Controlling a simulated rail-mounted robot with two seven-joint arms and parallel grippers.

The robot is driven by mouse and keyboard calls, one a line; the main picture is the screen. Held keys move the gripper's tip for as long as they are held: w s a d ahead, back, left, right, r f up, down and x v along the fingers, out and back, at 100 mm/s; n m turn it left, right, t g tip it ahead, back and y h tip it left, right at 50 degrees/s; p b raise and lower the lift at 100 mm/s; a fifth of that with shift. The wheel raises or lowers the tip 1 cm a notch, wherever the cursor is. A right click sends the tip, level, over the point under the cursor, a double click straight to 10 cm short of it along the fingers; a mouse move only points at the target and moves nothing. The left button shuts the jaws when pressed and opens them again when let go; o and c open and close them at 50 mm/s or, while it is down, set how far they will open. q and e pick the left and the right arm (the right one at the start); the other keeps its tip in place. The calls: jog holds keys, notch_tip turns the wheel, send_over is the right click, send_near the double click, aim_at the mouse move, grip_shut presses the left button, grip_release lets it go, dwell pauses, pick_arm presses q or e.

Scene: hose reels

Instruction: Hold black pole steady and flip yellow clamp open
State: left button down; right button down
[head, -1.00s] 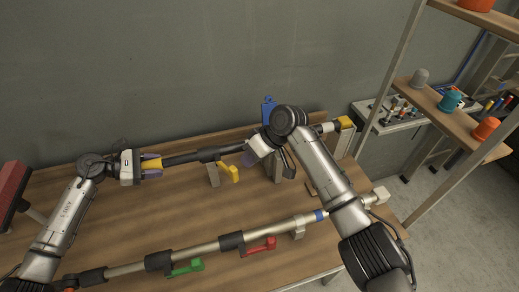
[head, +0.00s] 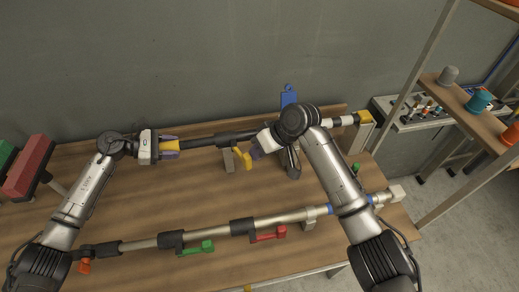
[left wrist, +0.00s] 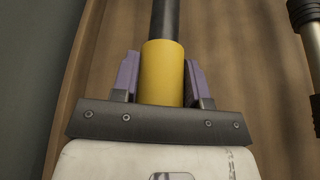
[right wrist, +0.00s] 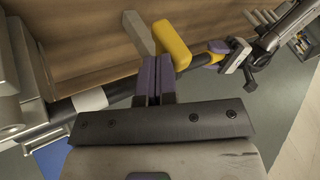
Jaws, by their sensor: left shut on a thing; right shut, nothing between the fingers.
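The black pole (head: 200,142) lies along the back of the wooden table, with a yellow end sleeve (left wrist: 162,72) at its left. My left gripper (head: 169,147) is shut on this yellow sleeve, a purple finger on each side in the left wrist view. The yellow clamp (head: 243,159) hangs as an angled lever on the front side of the pole, near its middle. It also shows in the right wrist view (right wrist: 172,44). My right gripper (head: 256,153) is shut and empty, its purple fingertips right beside the clamp lever. I cannot tell whether they touch it.
A second pole (head: 205,238) runs across the front of the table with green (head: 198,247) and red (head: 270,234) clamps. A blue bracket (head: 289,95) stands behind my right gripper. A shelf rack (head: 450,110) stands at the right. Table between the poles is clear.

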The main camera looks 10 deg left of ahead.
aim_at(247, 157)
jog(key=s+a+m+t, duration=0.1)
jog(key=m, duration=0.1)
jog(key=s+a+m+t, duration=0.1)
jog(key=m, duration=0.1)
jog(key=shift+s+t, duration=0.3)
jog(key=shift+s, duration=0.05)
jog(key=shift+s+a, duration=0.3)
jog(key=shift+w, duration=0.15)
dwell(0.5)
jog(key=shift+w+d, duration=0.15)
jog(key=shift+w, duration=0.3)
jog(key=shift+w+d, duration=0.15)
jog(key=shift+d, duration=0.15)
jog(key=d+f+v, duration=0.1)
jog(key=v, duration=1)
jog(key=shift+w+d+r, duration=0.15)
jog(key=shift+w+d, duration=0.05)
jog(key=shift+d, duration=0.45)
